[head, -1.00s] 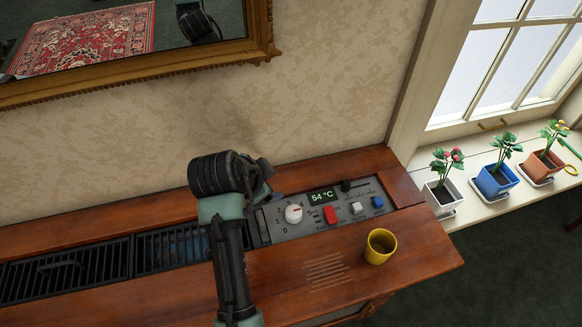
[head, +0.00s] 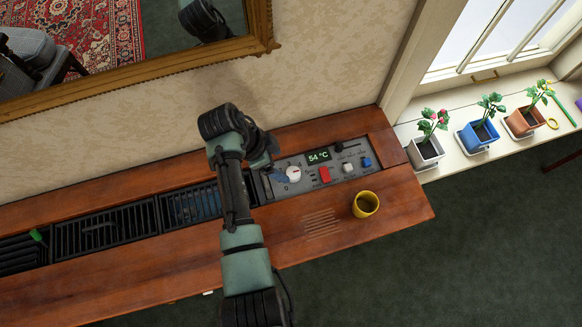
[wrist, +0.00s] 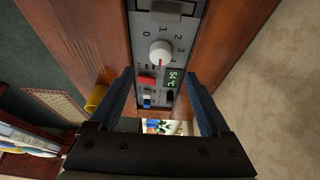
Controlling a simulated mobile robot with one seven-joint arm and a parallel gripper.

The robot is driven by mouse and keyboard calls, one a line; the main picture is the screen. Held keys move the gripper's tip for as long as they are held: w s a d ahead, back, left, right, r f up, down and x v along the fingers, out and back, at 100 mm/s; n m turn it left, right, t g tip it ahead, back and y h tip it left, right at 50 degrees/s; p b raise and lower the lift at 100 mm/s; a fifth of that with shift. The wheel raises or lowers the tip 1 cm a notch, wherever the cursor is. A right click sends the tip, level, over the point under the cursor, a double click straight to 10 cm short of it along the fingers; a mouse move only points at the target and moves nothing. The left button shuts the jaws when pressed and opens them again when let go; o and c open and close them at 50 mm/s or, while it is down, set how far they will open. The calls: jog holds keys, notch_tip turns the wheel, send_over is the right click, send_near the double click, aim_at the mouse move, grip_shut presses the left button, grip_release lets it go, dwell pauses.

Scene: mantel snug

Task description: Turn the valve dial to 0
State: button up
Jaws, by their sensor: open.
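The valve dial is a white round knob (head: 293,174) on the grey control panel, left of the green display (head: 319,156) that reads 54 °C. It also shows in the wrist view (wrist: 160,50), with numbers 0 to 4 visible around it. A small red mark on the knob faces the display side, away from 0; the exact number it meets is unclear. My gripper (wrist: 160,76) is open and empty. Its two fingers are spread wide, with the dial ahead between their lines, apart from both. In the head view my gripper (head: 279,176) hangs just left of the dial and partly hides the panel.
A red switch (head: 325,174), a white button (head: 347,167) and a blue button (head: 366,162) sit right of the dial. A yellow cup (head: 366,204) stands on the wooden top in front. Black grilles (head: 105,228) lie left. The gilt-framed mirror (head: 140,75) hangs behind.

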aim_at(292, 173)
jog(key=b+x, duration=0.1)
jog(key=x, duration=0.7)
jog(key=shift+f, duration=0.3)
grip_shut()
